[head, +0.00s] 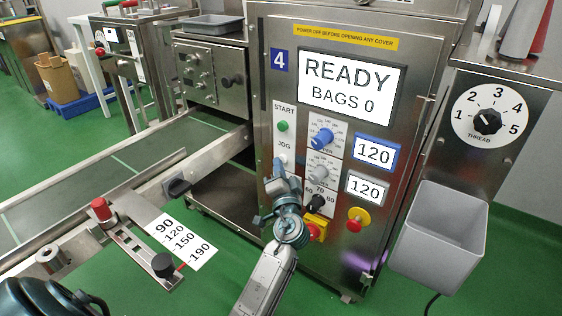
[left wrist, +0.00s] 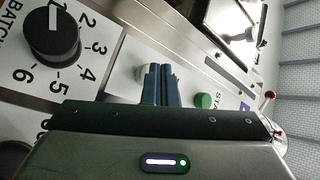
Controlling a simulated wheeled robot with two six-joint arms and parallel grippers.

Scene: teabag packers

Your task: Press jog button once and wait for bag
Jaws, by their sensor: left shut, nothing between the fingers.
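The machine's screen (head: 345,87) reads "READY" and "BAGS 0". The JOG label (head: 284,145) is on the white button strip below the green START button (head: 282,126). My left gripper (head: 279,170) is shut and empty, its fingertips at the jog button just under that label. In the left wrist view the shut fingers (left wrist: 157,82) point at the panel. The pale jog button (left wrist: 141,73) shows partly beside and behind them, and the green START button (left wrist: 203,101) is to their right. I cannot tell whether the fingertips touch the jog button. No bag is visible.
Blue, grey and black knobs stand right of the button strip, and a red emergency stop (head: 355,219) on yellow sits lower. A grey bin (head: 440,230) hangs at the right under the thread dial (head: 488,121). A conveyor (head: 80,180) runs at the left.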

